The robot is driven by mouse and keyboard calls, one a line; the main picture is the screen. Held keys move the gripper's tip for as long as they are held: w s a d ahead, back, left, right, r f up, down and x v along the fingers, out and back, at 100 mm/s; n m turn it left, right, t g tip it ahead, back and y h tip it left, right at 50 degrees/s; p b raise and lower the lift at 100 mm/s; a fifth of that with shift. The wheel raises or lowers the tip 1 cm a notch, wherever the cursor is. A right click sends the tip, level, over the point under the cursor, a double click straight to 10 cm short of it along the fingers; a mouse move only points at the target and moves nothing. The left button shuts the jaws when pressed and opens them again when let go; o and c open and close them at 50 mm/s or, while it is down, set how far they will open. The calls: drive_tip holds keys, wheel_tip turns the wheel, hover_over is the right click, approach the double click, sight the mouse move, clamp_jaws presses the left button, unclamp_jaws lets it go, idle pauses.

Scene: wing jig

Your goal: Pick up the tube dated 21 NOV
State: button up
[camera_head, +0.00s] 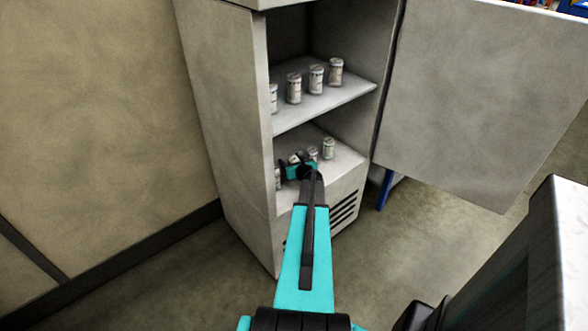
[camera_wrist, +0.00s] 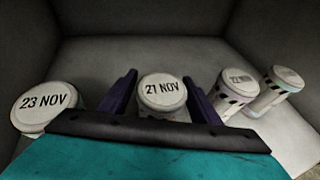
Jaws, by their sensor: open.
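The tube dated 21 NOV (camera_wrist: 162,92) stands upright on the lower shelf, its white lid facing the wrist camera. My gripper (camera_wrist: 163,88) is open, with one dark finger on each side of this tube. I cannot tell whether the fingers touch it. In the head view my gripper (camera_head: 298,163) reaches into the lower compartment of the open cabinet and hides part of the tubes there. The tube's lower body is hidden behind the gripper's dark bar in the wrist view.
On the lower shelf, a tube dated 23 NOV (camera_wrist: 44,104) stands left, and two tubes (camera_wrist: 236,88) (camera_wrist: 283,84) stand close on the right. The upper shelf (camera_head: 325,100) holds several tubes. The cabinet door (camera_head: 480,100) hangs open at right.

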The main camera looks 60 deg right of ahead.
drive_tip(key=c, duration=1.2)
drive_tip(key=shift+r, duration=0.1)
drive_tip(key=shift+r, duration=0.55)
wheel_tip(320, 180, up, 2)
drive_tip(key=shift+r, duration=0.15)
drive_tip(key=s+a, duration=0.1)
drive_tip(key=s, duration=0.4)
drive_tip(key=s+a+r+b, duration=0.1)
drive_tip(key=s, duration=0.4)
drive_tip(key=s+a, duration=0.1)
drive_tip(key=s, duration=0.4)
drive_tip(key=shift+s+r+b, duration=0.2)
drive_tip(key=shift+s+b, duration=0.2)
